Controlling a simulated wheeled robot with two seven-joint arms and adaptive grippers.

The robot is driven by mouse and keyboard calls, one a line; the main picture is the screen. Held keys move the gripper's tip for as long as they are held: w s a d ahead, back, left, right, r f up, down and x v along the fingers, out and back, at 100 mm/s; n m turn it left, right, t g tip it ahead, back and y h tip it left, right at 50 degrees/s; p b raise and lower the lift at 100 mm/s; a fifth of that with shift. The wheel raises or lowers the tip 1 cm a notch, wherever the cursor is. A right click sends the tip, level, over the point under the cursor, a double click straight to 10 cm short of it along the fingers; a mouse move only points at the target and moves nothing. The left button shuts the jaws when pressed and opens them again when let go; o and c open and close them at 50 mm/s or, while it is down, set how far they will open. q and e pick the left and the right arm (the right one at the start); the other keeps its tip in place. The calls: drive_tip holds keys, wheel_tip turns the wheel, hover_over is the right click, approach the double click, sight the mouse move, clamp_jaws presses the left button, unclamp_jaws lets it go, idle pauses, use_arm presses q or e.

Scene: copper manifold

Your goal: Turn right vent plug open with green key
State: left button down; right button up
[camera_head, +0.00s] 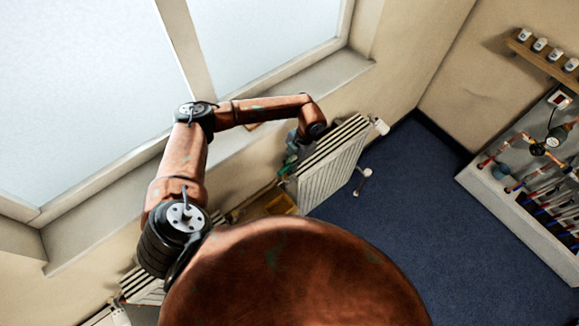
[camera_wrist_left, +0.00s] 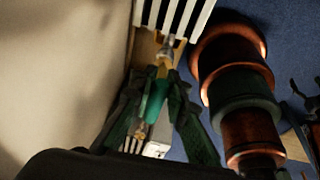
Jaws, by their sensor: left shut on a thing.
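My left gripper (camera_head: 290,162) is at the near-left end of the white radiator (camera_head: 335,165) under the window, small and partly hidden by the arm in the head view. In the left wrist view its dark fingers (camera_wrist_left: 157,90) are shut on the green key (camera_wrist_left: 154,104). The key's yellowish shaft points away from the gripper to a small metallic fitting (camera_wrist_left: 166,48) at the radiator's end (camera_wrist_left: 178,15). The fitting may be the vent plug. I cannot tell whether the key is seated on it or only close. My right gripper is not in view.
A wooden tray-like object (camera_head: 278,205) lies beside the radiator, below the sill. A white valve head (camera_head: 381,126) is at the radiator's far end. The copper manifold (camera_head: 540,150) stands at the right, below a shelf (camera_head: 545,58) with several white cups. Blue floor (camera_head: 415,220) between is clear.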

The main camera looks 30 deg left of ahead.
use_arm(q)
drive_tip(key=shift+f+b, duration=0.55)
drive_tip(key=shift+f, duration=0.25)
idle(0.4)
drive_tip(key=shift+a+n+h, duration=0.2)
drive_tip(key=shift+n+h, duration=0.1)
drive_tip(key=shift+n, duration=0.8)
drive_tip(key=shift+a+n+p, duration=0.15)
drive_tip(key=shift+n+p, duration=0.35)
drive_tip(key=shift+n, duration=0.4)
drive_tip(key=shift+f+g+h, duration=0.15)
drive_tip(key=shift+g+h, duration=0.15)
drive_tip(key=n+p, duration=0.1)
drive_tip(key=n, duration=0.1)
drive_tip(key=shift+a+n+h, duration=0.15)
drive_tip(key=shift+n+h, duration=0.15)
drive_tip(key=shift+n, duration=0.1)
drive_tip(key=shift+a, duration=0.15)
